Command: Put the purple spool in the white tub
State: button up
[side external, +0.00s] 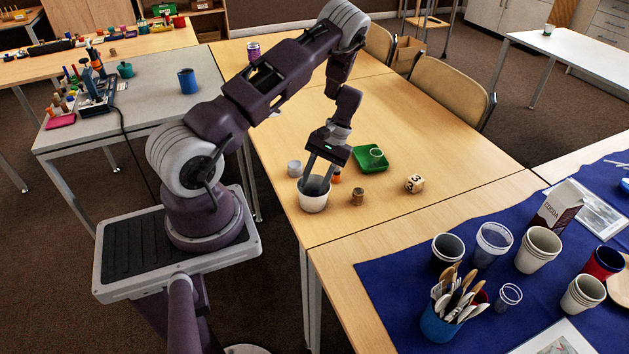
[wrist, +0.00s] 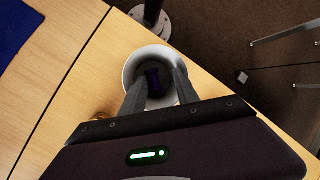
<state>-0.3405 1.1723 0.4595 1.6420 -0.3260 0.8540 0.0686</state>
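The white tub (side external: 313,203) stands upright near the left edge of the wooden table. It also shows in the wrist view (wrist: 130,68), open side toward the camera. The purple spool (wrist: 154,81) is inside the tub in the wrist view, between my fingers and apparently low down. The tub wall hides it in the side view. My gripper (side external: 318,180) points down into the tub, fingertips within its rim. In the wrist view my fingers (wrist: 160,77) are spread wider than the spool, with a gap visible beside it.
A grey-white round container (side external: 294,168) stands behind the tub. A brown spool (side external: 357,196), a green tray (side external: 371,158) and a number block (side external: 414,184) lie to the right. A blue cloth (side external: 400,285) with cups covers the front table. The table behind the tray is mostly clear.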

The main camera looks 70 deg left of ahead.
dwell(0.5)
notch_tip(320, 180, up, 7)
dwell(0.3)
notch_tip(320, 180, up, 10)
jog(key=r+m+t, duration=0.1)
jog(key=m+t, duration=0.1)
send_over(314, 194)
jog(key=w+d, duration=0.3)
jog(key=d, duration=0.3)
jog(key=s+d+r+m+t, duration=0.2)
jog(key=d+r+t, duration=0.1)
jog(key=d+r, duration=0.65)
jog(key=s+d+r+m+t, duration=0.2)
jog(key=s+d+r+t, duration=0.1)
jog(key=s, duration=0.4)
jog(key=s+d+r+m+t+y, duration=0.1)
jog(key=s+d+r+m+t, duration=0.1)
jog(key=s+d, duration=0.4)
notch_tip(314, 194, up, 3)
jog(key=shift+s+f+m+t, duration=0.1)
jog(key=shift+s+m+t, duration=0.4)
jog(key=shift+m, duration=0.3)
